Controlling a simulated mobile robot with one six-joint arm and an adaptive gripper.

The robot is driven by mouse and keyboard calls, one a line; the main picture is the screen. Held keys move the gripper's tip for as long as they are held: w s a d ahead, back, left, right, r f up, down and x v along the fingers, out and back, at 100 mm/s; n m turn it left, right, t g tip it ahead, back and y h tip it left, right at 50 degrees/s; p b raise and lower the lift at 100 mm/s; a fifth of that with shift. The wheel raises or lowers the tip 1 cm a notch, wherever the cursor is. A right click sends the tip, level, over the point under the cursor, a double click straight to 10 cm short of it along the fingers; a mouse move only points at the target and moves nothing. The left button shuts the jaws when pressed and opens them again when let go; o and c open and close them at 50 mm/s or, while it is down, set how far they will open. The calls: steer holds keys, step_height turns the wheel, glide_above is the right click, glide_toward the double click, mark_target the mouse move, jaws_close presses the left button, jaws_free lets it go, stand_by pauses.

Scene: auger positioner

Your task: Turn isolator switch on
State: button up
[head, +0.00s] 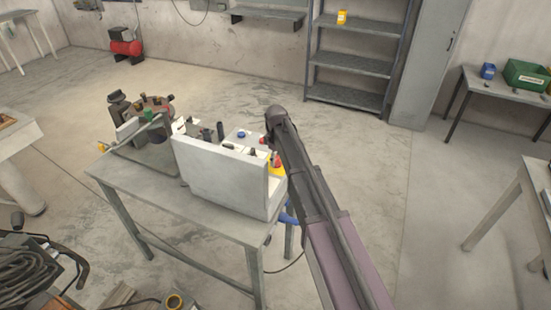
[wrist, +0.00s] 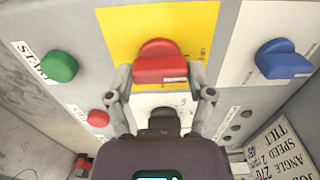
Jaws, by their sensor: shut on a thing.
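The isolator switch is a red rotary knob (wrist: 160,63) on a yellow plate (wrist: 118,28) in the wrist view. My gripper (wrist: 160,90) has its two fingers on either side of the red knob's lower part and is shut on it. The exact contact at the fingertips is partly hidden by the fingers. In the head view a red part (head: 277,160) and the yellow plate (head: 278,170) show at the right end of the grey control box (head: 222,178), beside my arm. My gripper's tips are hidden there.
A green START button (wrist: 60,66), a red button (wrist: 98,118) and a blue knob (wrist: 283,60) surround the switch. A black knob (wrist: 163,117) sits just below it between my fingers. The box stands on a grey table (head: 140,195) with the positioner.

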steer(key=shift+m, duration=0.4)
steer(key=m, duration=1.2)
steer(key=shift+m, duration=0.3)
steer(key=m, duration=0.4)
steer(key=shift+m, duration=0.3)
steer(key=o, duration=1.1)
steer(key=shift+r, duration=0.1)
